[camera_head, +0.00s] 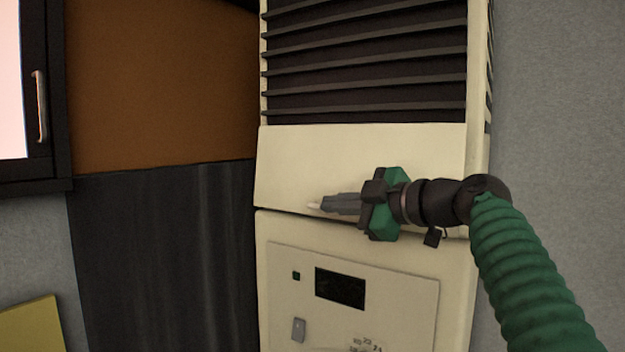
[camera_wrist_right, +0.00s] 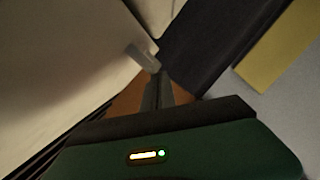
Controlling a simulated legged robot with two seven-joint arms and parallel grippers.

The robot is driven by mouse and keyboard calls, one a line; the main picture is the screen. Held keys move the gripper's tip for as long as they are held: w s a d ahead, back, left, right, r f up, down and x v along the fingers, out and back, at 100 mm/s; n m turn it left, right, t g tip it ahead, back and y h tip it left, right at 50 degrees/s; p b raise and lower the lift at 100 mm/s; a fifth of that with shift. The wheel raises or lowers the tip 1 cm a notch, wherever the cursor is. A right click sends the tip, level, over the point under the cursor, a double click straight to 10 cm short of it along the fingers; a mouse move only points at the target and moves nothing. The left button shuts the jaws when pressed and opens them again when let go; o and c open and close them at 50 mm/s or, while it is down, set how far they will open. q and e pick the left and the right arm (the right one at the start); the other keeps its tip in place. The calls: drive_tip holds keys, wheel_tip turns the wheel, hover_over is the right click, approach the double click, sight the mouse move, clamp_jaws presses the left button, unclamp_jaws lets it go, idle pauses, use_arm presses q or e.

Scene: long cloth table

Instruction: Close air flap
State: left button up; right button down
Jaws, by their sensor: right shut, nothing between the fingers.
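A tall cream air unit (camera_head: 465,290) stands ahead, with dark horizontal slats (camera_head: 365,60) in its upper part. Below the slats is a smooth cream panel (camera_head: 300,155), which looks like the flap; whether it is fully shut is unclear. My right gripper (camera_head: 322,205) is shut and empty, in front of the panel's lower part, pointing left. In the right wrist view my right fingers (camera_wrist_right: 160,85) are together near a small grey tab (camera_wrist_right: 143,56) beside a cream surface (camera_wrist_right: 60,60). Contact cannot be told. My left gripper is not in view.
A control plate (camera_head: 415,300) with a dark display (camera_head: 340,287) and a dial lies below the panel. A dark board (camera_head: 160,250) and a brown panel (camera_head: 160,90) are at left, beside a black-framed window (camera_head: 55,95). A yellow item (camera_head: 30,330) sits lower left.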

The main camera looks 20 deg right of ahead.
drive_tip(key=shift+w+d+f+n+b, duration=0.6)
drive_tip(key=shift+w+d, duration=0.15)
drive_tip(key=shift+d, duration=0.2)
drive_tip(key=shift+t, duration=0.3)
drive_tip(key=shift+r, duration=0.1)
